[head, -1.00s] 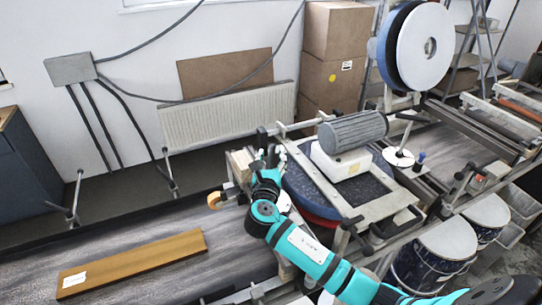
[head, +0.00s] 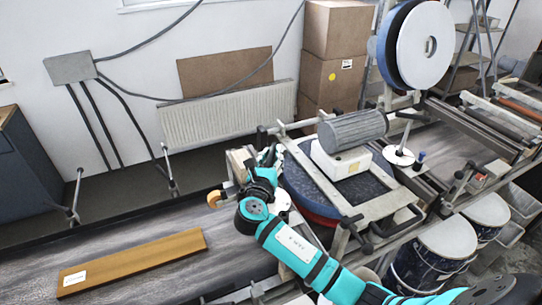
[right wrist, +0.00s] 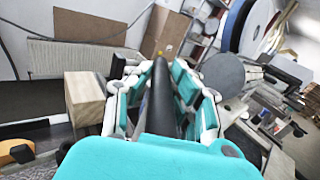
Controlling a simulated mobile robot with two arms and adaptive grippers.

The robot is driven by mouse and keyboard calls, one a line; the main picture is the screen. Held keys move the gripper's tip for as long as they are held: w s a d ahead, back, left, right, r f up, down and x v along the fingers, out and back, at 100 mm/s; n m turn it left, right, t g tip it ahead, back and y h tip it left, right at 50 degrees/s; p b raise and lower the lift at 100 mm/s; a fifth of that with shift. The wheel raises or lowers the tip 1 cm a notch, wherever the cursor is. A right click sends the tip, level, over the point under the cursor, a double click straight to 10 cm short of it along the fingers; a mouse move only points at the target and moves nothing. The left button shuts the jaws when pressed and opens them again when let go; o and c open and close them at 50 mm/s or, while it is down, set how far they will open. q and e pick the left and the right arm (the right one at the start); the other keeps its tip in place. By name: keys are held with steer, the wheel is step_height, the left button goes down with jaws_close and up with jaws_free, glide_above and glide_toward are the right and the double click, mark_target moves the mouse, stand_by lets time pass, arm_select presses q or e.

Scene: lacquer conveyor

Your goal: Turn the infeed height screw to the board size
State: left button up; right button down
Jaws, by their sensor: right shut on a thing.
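My right gripper (head: 268,158) is at the infeed end of the machine, beside a pale wooden block. In the right wrist view, its teal and white fingers (right wrist: 160,92) are shut on a black handle (right wrist: 160,105), which stands between them. The handle seems to belong to the infeed height screw; the screw itself is hidden behind the fingers and arm. A long brown board (head: 140,260) with a white label lies flat on the dark conveyor belt (head: 110,238) at the left, apart from the gripper. My left gripper is not in view.
The wooden block (head: 238,163) also shows close left of the fingers in the wrist view (right wrist: 88,98). An orange roller (head: 214,199) sticks out over the belt. The grey motor (head: 352,130) and its frame stand right of the gripper. Drums (head: 437,252) stand below the line.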

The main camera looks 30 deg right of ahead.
steer(key=m+g+h, duration=0.3)
steer(key=g, duration=0.1)
steer(key=shift+b, duration=0.35)
steer(key=m+g+h, duration=0.1)
steer(key=g, duration=0.1)
steer(key=m+g+h+b, duration=0.1)
steer(key=m+g, duration=0.1)
steer(key=shift+s+d+f+b, duration=0.1)
steer(key=shift+s+f+b, duration=0.1)
steer(key=shift+b, duration=0.1)
steer(key=m+g+b, duration=0.2)
steer(key=g, duration=0.1)
steer(key=m+g+h+b, duration=0.1)
steer(key=m+g+b, duration=0.1)
steer(key=g+b, duration=0.1)
steer(key=shift+s+f, duration=0.1)
steer(key=shift+s, duration=0.1)
steer(key=shift+s+r+m+g+b, duration=0.1)
steer(key=shift+m+g+b, duration=0.5)
steer(key=shift+g+b, duration=0.25)
steer(key=shift+s+r+m+g+b, duration=0.1)
steer(key=shift+m+g+b, duration=0.55)
steer(key=shift+g, duration=0.3)
steer(key=c, duration=1.3)
jaws_free()
steer(key=shift+f, duration=0.1)
steer(key=shift+o, duration=0.5)
steer(key=shift+w+d+f, duration=0.1)
steer(key=shift+w, duration=0.05)
